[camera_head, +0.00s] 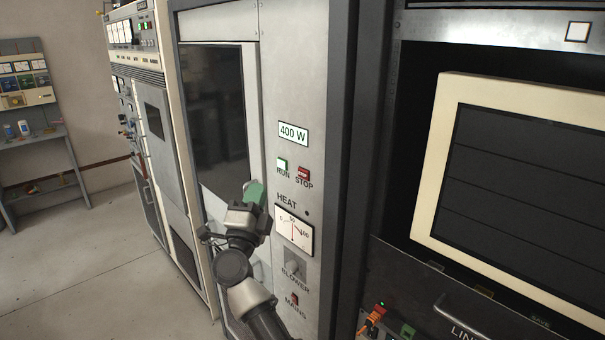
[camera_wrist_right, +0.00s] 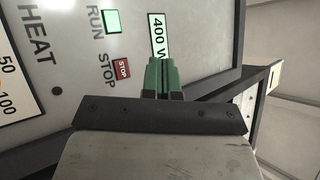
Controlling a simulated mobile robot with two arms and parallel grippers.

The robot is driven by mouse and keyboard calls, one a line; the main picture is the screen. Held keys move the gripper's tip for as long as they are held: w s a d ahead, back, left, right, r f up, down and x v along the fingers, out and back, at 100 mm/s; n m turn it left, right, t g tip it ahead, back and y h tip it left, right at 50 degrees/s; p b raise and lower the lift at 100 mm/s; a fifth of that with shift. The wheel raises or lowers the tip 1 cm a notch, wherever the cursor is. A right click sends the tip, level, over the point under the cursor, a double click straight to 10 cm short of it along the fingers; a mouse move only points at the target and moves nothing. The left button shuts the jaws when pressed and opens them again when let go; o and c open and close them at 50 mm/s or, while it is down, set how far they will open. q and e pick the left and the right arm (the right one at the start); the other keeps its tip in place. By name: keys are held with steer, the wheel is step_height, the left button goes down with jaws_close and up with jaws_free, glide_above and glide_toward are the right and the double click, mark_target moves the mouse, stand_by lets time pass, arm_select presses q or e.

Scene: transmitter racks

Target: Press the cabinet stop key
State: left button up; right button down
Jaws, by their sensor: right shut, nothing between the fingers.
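The red stop key (camera_head: 303,174) is on the grey cabinet front, right of the green run key (camera_head: 282,165) and above the heat meter. My right gripper (camera_head: 254,190) is shut and empty, its green fingers in front of the cabinet, left of and lower than both keys in the head view. In the right wrist view the stop key (camera_wrist_right: 122,68) shows uncovered just left of the shut green fingertips (camera_wrist_right: 160,62). I cannot tell how far the fingertips are from the panel. My left gripper is not in view.
A rack with a cream-framed screen (camera_head: 515,190) stands to the right. Open floor (camera_head: 90,270) lies left.

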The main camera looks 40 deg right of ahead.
mark_target(303, 174)
steer(key=d, duration=0.8)
steer(key=shift+w+d+b, duration=0.35)
steer(key=shift+d, duration=0.15)
stand_by(1.8)
steer(key=shift+d, duration=0.3)
steer(key=shift+d, duration=0.35)
stand_by(0.8)
steer(key=shift+a, duration=0.15)
steer(key=shift+a+p, duration=0.35)
steer(key=shift+a, duration=0.3)
